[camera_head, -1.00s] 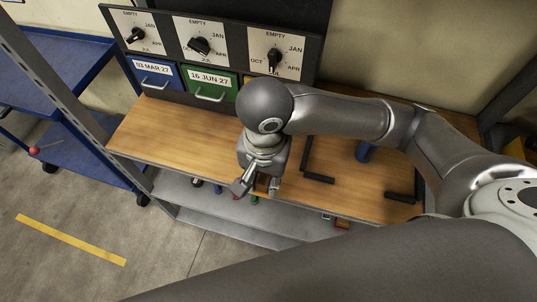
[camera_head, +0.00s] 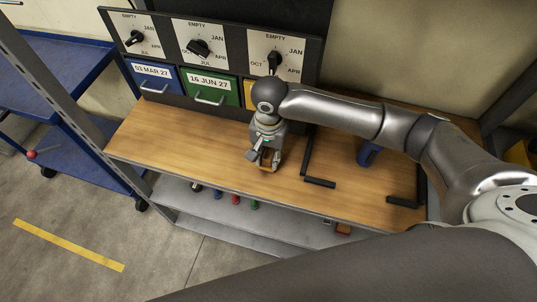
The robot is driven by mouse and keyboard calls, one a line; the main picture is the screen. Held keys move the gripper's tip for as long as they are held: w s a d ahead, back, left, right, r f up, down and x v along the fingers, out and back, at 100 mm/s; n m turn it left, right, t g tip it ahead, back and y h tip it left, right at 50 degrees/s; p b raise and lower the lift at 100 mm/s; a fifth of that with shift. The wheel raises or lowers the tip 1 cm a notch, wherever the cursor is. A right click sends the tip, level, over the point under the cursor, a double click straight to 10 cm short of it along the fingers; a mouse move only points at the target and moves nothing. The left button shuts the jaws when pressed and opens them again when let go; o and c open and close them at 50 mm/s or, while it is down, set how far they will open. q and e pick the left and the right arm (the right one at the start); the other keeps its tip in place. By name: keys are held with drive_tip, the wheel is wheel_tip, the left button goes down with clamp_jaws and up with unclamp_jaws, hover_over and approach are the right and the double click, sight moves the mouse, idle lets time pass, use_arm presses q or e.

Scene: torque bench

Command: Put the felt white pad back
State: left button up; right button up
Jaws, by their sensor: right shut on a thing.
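My right gripper (camera_head: 264,160) is over the wooden bench top (camera_head: 185,145), in front of the drawers. It is shut on a small brown-orange object (camera_head: 267,168), mostly hidden by the fingers. I cannot tell whether this is the felt white pad, or whether it touches the wood. I make out no white pad elsewhere. My left gripper is not in view.
Behind stand a blue drawer (camera_head: 154,84), a green drawer (camera_head: 213,90) and a partly hidden yellow one (camera_head: 249,94), with dials above. Black brackets (camera_head: 319,182) and a blue object (camera_head: 368,154) are to the right. The bench's left part is clear.

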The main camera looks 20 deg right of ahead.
sight(269, 155)
drive_tip(key=shift+f, duration=0.5)
drive_tip(key=o, duration=1)
drive_tip(key=shift+f, duration=0.1)
wheel_tip(269, 155, up, 12)
drive_tip(key=shift+s, duration=0.1)
